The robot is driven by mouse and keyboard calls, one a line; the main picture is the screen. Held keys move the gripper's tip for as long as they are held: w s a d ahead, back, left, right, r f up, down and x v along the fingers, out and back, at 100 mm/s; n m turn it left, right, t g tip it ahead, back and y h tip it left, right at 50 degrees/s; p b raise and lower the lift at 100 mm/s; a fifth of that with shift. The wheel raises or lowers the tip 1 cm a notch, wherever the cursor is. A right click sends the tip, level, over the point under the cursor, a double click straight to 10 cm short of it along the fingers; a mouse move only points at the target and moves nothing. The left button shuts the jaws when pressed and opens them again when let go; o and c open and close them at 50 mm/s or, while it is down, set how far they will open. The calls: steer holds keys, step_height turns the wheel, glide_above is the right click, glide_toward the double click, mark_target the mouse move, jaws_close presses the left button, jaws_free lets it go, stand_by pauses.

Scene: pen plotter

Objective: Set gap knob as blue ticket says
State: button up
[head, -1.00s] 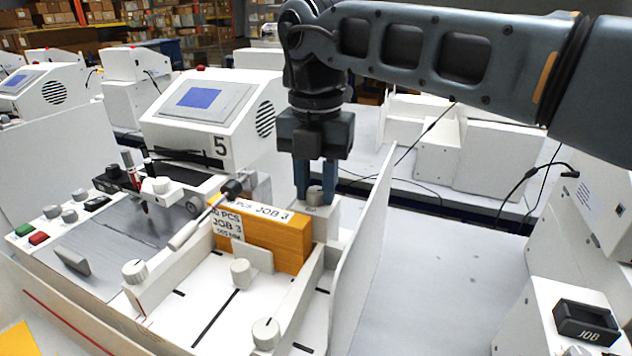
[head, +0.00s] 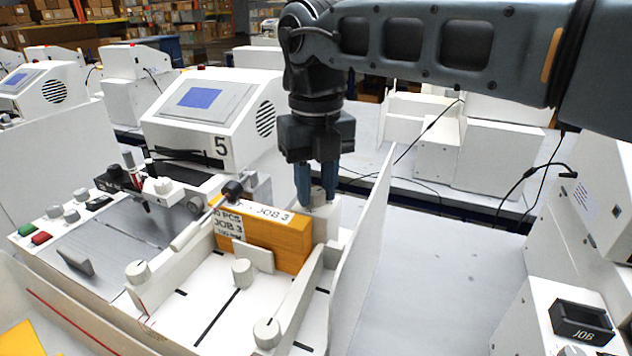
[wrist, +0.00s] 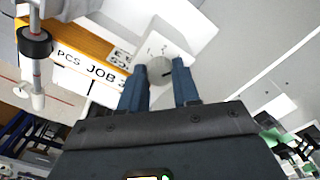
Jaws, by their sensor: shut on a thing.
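My gripper (head: 317,188) points down at the back right of the plotter station, its blue fingers shut on a small round grey knob (head: 318,196). The knob sits on top of a white block (head: 325,222) beside the yellow job block. The yellow block (head: 270,241) carries labels reading "JOB 3" and "PCS". I cannot make out a blue ticket.
A tall white panel (head: 362,250) stands just right of the gripper. Other knobs (head: 242,271) sit on the tray in front. A machine marked 5 (head: 215,115) stands behind.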

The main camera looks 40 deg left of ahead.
mark_target(316, 191)
steer(key=shift+n, duration=0.5)
steer(key=o, duration=1.1)
steer(key=shift+c, duration=0.2)
steer(key=shift+r, duration=0.1)
step_height(316, 191, up, 8)
steer(key=shift+f+b, duration=0.2)
steer(key=shift+b, duration=0.4)
